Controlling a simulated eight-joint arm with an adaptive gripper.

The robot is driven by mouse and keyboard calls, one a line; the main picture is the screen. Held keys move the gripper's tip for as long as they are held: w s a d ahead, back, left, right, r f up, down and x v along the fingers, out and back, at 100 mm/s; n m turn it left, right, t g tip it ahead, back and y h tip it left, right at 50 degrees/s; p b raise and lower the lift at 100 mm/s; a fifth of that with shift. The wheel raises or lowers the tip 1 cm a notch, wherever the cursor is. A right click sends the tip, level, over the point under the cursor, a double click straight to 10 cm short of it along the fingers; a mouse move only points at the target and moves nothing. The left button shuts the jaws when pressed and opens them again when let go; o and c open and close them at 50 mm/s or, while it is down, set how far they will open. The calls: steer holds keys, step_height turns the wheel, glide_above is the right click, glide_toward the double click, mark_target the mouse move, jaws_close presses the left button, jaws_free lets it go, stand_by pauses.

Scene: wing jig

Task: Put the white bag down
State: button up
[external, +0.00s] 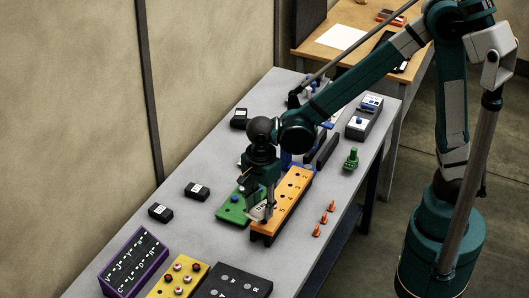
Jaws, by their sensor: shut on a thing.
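A small white thing, seemingly the white bag (256,213), shows at the fingertips of my gripper (262,207). My gripper points down and is shut on it. The bag is over or beside the meeting edges of the green block (229,214) and the orange block (293,191). I cannot tell whether it touches either block. The fingers hide part of the bag.
Black boxes (197,190) lie to the left. Purple (134,262), yellow (178,277) and black (232,283) panels fill the near end. Bare grey table lies between.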

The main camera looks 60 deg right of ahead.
steer(key=w+d+m, duration=0.3)
steer(key=w+d, duration=0.8)
steer(key=d, duration=0.4)
steer(key=w+d+m, duration=0.3)
steer(key=w+d, duration=0.9)
steer(key=d, duration=0.4)
steer(key=w+d+m, duration=0.2)
steer(key=d+m, duration=0.2)
steer(key=d, duration=3.6)
steer(key=shift+w+f, duration=0.1)
steer(key=shift+f, duration=2.75)
steer(key=shift+f, duration=3.1)
